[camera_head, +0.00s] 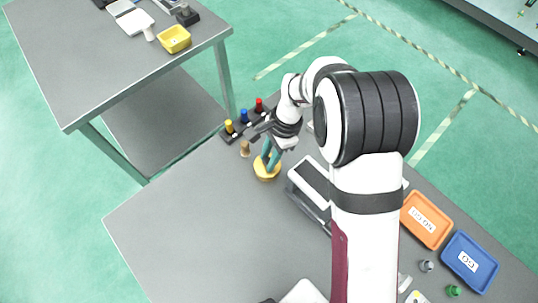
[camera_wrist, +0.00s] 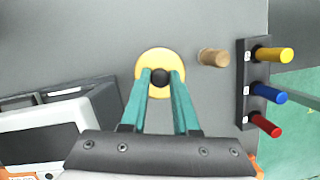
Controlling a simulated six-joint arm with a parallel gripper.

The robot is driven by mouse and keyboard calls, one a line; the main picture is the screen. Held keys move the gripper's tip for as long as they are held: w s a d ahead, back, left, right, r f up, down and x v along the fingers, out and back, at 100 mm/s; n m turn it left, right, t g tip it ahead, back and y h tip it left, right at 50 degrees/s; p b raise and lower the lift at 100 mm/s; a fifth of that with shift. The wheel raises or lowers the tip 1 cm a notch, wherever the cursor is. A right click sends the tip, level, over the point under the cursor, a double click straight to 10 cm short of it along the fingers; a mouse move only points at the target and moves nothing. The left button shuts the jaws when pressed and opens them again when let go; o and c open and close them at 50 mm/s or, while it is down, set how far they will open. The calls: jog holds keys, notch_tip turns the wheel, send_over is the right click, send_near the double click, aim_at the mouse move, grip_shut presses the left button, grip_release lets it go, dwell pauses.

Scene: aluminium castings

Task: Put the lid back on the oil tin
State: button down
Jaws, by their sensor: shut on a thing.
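A round yellow lid (camera_wrist: 153,60) with a black knob (camera_wrist: 160,77) lies below my gripper (camera_wrist: 160,80) in the wrist view. The teal fingers are shut on the knob from both sides. In the head view the round yellow piece (camera_head: 267,172) shows under my gripper (camera_head: 267,156), over the grey table. I cannot pick out the oil tin separately; whether it is beneath the lid is hidden, and I cannot tell whether the lid is resting or lifted.
A small brown cylinder (camera_head: 245,149) stands close beside the lid. A dark rack (camera_head: 247,125) with yellow, blue and red handles is behind it. A grey-and-white device (camera_head: 310,187) is to the right. Orange (camera_head: 447,231) and blue (camera_head: 452,258) trays lie further right. The table's left front is clear.

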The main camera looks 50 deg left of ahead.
jog(key=shift+f, duration=0.15)
dwell(0.4)
jog(key=c, duration=0.6)
grip_release()
jog(key=shift+o, duration=0.3)
jog(key=o, duration=0.4)
jog(key=shift+o, duration=0.2)
jog(key=shift+r, duration=3.55)
